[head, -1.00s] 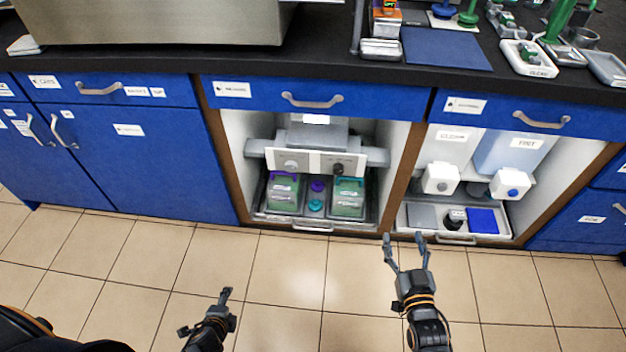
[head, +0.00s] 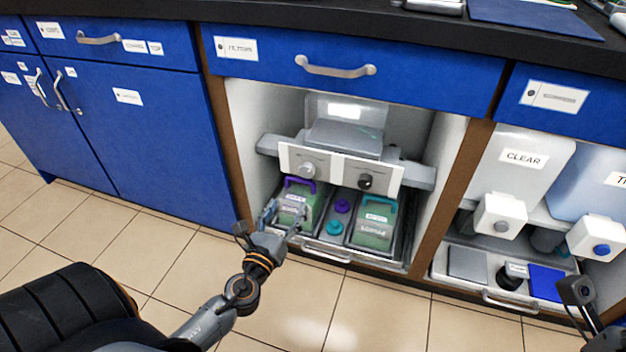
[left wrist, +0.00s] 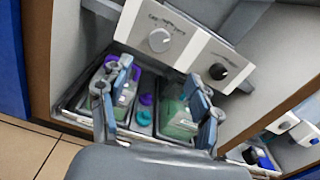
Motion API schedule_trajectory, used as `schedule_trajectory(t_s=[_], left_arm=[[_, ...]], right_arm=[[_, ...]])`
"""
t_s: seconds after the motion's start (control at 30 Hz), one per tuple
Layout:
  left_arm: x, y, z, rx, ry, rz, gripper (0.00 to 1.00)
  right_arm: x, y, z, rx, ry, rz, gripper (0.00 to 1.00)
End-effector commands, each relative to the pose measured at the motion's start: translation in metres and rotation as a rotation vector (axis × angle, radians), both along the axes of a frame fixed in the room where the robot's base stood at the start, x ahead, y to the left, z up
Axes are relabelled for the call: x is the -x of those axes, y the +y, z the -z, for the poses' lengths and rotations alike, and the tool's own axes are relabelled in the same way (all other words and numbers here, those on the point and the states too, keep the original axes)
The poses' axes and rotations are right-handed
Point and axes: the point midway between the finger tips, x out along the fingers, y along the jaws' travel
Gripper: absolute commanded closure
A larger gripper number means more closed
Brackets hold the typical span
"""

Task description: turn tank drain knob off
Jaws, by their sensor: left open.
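A pale panel in the middle cabinet bay carries a grey knob (head: 306,170) at left and a black knob (head: 365,182) at right. The left wrist view shows the grey knob (left wrist: 160,40) and the black knob (left wrist: 218,71) close up; their labels are too blurred to read. I cannot tell which knob is the tank drain knob. My left gripper (head: 287,214) is open and empty, below and in front of the panel, touching neither knob. Its spread fingers also show in the left wrist view (left wrist: 160,85). Part of my right gripper (head: 578,291) shows at the right edge; its fingers are unclear.
Below the panel, a tray (head: 328,254) holds two green-filled containers, one with a purple handle (head: 299,184), one teal (head: 380,205). Purple and teal caps lie between them. The right bay has a CLEAR tank (head: 520,160) and two white boxes with knobs. Brown posts flank the bay.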

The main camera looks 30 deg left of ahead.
Motion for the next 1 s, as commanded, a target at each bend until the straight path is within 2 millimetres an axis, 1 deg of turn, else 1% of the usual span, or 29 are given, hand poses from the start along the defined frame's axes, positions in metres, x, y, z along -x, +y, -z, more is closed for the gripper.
schedule_trajectory(t_s=[0.17, 0.4, 0.6, 0.7, 0.8, 1.0], left_arm=[[-0.028, 0.007, -0.003, 0.002, -0.004, -0.001, 0.37], [-0.076, 0.018, -0.001, 0.002, -0.003, 0.000, 0.37], [-0.109, 0.026, 0.000, 0.005, 0.000, -0.001, 0.37], [-0.119, 0.029, 0.001, 0.004, 0.001, -0.001, 0.37], [-0.125, 0.030, 0.001, 0.004, 0.001, -0.001, 0.37], [-0.129, 0.031, 0.000, 0.006, 0.002, 0.000, 0.37]], right_arm=[[-0.001, 0.000, 0.000, 0.000, 0.006, 0.000, 0.37], [-0.001, 0.000, 0.000, 0.002, 0.002, 0.001, 0.37], [-0.002, 0.001, -0.001, 0.003, -0.010, 0.001, 0.37], [-0.002, 0.001, -0.001, 0.004, -0.013, 0.002, 0.37], [-0.002, 0.001, -0.002, 0.005, -0.018, 0.002, 0.37], [-0.002, 0.002, -0.005, 0.005, -0.027, 0.002, 0.37]])
